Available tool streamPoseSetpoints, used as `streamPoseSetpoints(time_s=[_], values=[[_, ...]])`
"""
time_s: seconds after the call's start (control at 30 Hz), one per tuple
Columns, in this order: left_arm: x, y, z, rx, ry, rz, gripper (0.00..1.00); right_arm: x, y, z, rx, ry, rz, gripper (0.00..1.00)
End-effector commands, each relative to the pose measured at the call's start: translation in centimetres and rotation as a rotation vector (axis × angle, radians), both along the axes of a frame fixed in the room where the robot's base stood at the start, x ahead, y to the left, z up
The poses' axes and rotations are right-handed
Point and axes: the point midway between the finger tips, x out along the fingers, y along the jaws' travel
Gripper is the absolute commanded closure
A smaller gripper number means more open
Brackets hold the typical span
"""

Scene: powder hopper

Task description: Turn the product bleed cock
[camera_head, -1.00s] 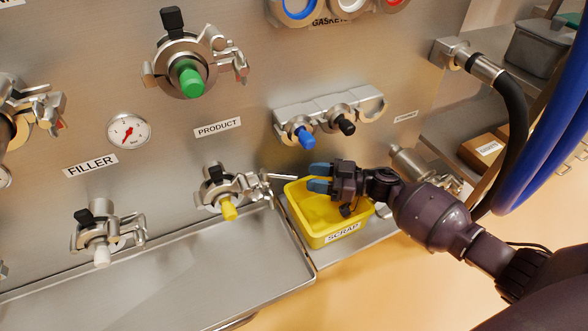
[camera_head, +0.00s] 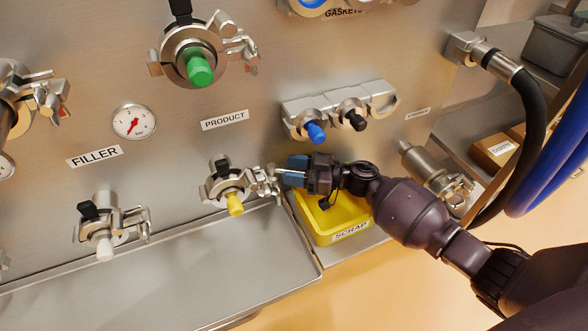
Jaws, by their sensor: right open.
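Below the PRODUCT label (camera_head: 225,120), a metal clamped fitting with a black tab and a yellow end (camera_head: 235,204) sticks out of the steel panel. A clamp with a thin lever (camera_head: 268,184) is on its right side. No label names the bleed cock, so I cannot be sure this is it. My right gripper (camera_head: 286,170) has its blue fingers open at the lever's outer end, pointing left. The fingers partly hide the lever, and I cannot tell whether they touch it. My left gripper is not in view.
The yellow SCRAP bin (camera_head: 345,230) stands under my right gripper. A steel tray (camera_head: 170,275) runs along the panel's foot. A green-ended fitting (camera_head: 199,70), a gauge (camera_head: 134,121) and a rack with blue and black plugs (camera_head: 340,103) are above. A black hose (camera_head: 535,110) hangs right.

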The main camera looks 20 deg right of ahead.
Motion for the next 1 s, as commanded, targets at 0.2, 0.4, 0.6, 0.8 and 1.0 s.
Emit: streamPoseSetpoints(time_s=[0.2, 0.4, 0.6, 0.8, 1.0], values=[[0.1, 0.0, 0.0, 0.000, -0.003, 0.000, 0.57, 0.0, 0.0, 0.0, 0.000, 0.000, 0.000, 0.77], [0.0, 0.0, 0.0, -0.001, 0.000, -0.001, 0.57, 0.0, 0.0, 0.0, 0.000, 0.000, 0.000, 1.00], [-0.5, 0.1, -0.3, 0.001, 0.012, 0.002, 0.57, 0.0, -0.1, -0.1, -0.001, 0.000, 0.005, 1.00], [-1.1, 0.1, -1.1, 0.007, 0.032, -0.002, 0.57, 0.6, -0.3, -0.3, -0.006, 0.003, 0.106, 1.00], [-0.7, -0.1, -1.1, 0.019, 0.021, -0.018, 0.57, 1.3, -0.6, -0.6, -0.005, 0.005, 0.250, 1.00]])
